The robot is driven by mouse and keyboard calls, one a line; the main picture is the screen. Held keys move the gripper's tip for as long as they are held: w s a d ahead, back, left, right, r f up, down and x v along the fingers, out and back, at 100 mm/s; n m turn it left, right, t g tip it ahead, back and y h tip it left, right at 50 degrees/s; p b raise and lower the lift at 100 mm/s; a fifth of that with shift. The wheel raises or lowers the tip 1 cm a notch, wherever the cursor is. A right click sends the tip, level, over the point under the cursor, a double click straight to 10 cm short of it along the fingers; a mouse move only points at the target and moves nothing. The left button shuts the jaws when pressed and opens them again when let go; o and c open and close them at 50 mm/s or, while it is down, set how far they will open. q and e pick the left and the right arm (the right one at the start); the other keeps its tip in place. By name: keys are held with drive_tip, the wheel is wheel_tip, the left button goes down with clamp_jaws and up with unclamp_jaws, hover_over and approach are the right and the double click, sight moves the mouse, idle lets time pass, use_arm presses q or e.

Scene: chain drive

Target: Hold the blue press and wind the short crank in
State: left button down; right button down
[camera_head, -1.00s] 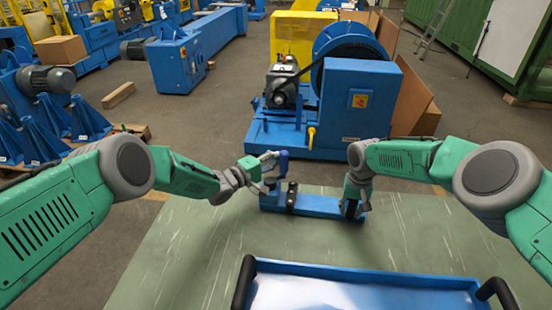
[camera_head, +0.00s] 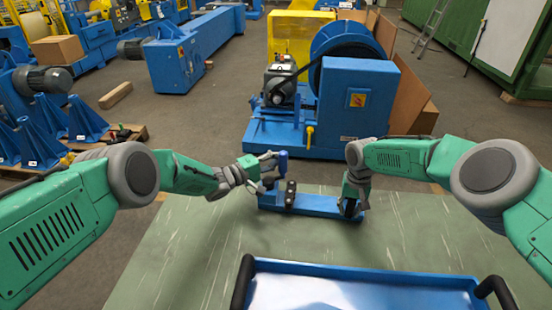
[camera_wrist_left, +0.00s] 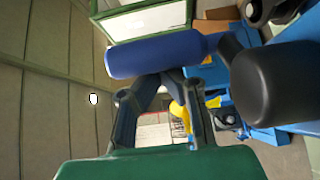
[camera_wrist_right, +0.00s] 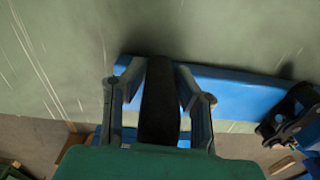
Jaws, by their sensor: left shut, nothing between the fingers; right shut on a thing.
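The blue press (camera_head: 318,206) is a long blue bar lying on the pale green table. The short crank's upright blue handle (camera_head: 283,162) stands at its left end. In the left wrist view the handle (camera_wrist_left: 155,55) crosses just beyond the fingertips, beside a black cylinder (camera_wrist_left: 275,88). My left gripper (camera_head: 269,166) is shut and empty beside the handle; whether it touches is unclear. My right gripper (camera_head: 354,204) is shut on a black upright part at the press's right end. This black part (camera_wrist_right: 160,105) stands between the fingers in the right wrist view.
A blue tray with black handles (camera_head: 365,281) stands at the table's near edge. The green tabletop (camera_head: 190,250) is clear at the left. A large blue machine with a drum (camera_head: 360,95) stands on the floor behind the table.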

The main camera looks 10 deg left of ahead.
sight(285, 166)
use_arm(q)
drive_tip(key=shift+s+d, duration=0.95)
drive_tip(key=shift+d, duration=0.1)
drive_tip(key=shift+s+d+m+g+h, duration=0.25)
drive_tip(key=shift+s+m+g+h, duration=0.25)
drive_tip(key=shift+m+g+h, duration=0.4)
drive_tip(key=shift+s+d, duration=0.15)
drive_tip(key=shift+s, duration=0.9)
drive_tip(key=shift+w, duration=0.1)
